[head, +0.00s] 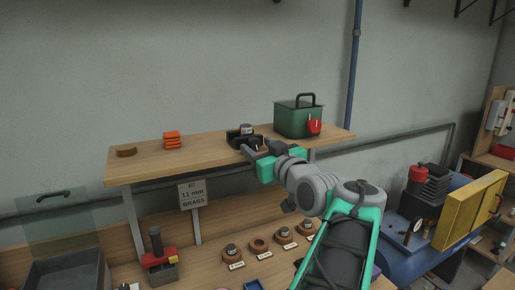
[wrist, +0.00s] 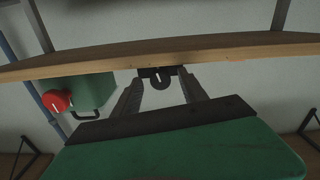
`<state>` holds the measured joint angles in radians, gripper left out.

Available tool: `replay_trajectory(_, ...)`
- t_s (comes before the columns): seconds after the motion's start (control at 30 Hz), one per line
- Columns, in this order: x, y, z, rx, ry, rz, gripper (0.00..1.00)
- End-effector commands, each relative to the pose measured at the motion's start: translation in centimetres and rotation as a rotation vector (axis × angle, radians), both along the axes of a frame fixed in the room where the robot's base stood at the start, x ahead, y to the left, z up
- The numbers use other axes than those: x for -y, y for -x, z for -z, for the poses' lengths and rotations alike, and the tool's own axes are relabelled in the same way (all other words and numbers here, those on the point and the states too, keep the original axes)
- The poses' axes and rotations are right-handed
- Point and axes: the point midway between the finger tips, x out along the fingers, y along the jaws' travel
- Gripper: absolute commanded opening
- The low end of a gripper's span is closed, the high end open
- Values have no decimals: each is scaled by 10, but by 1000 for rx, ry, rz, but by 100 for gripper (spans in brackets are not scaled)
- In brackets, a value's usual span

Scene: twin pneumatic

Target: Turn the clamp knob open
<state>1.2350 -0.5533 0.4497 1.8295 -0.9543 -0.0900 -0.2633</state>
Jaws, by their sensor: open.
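A black clamp fixture (head: 235,134) with a small grey cylinder (head: 246,129) on it sits at the front of the wooden shelf. In the wrist view, a dark rounded piece, apparently the clamp knob (wrist: 160,84), shows on a dark block at the shelf edge. My gripper (head: 253,146) is open just in front of the fixture. In the wrist view its two fingers (wrist: 161,90) reach toward the knob, one on each side, with visible gaps. Whether the fingertips are level with the knob in depth, I cannot tell. My arm partly hides the fixture's front in the head view.
A green box (head: 292,121) with a black handle and a red knob (head: 314,126) stands right of the fixture. Orange blocks (head: 171,139) and a brown disc (head: 126,151) lie left on the shelf (head: 205,155). Bare shelf separates the blocks and fixture.

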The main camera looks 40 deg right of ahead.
Motion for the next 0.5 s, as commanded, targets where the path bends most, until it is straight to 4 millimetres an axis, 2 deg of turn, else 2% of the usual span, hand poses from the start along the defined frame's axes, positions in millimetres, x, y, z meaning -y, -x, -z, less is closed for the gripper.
replay_trajectory(0.3,-14,56,2,0,2,7,50)
replay_trajectory(0.5,-21,70,1,0,1,1,50)
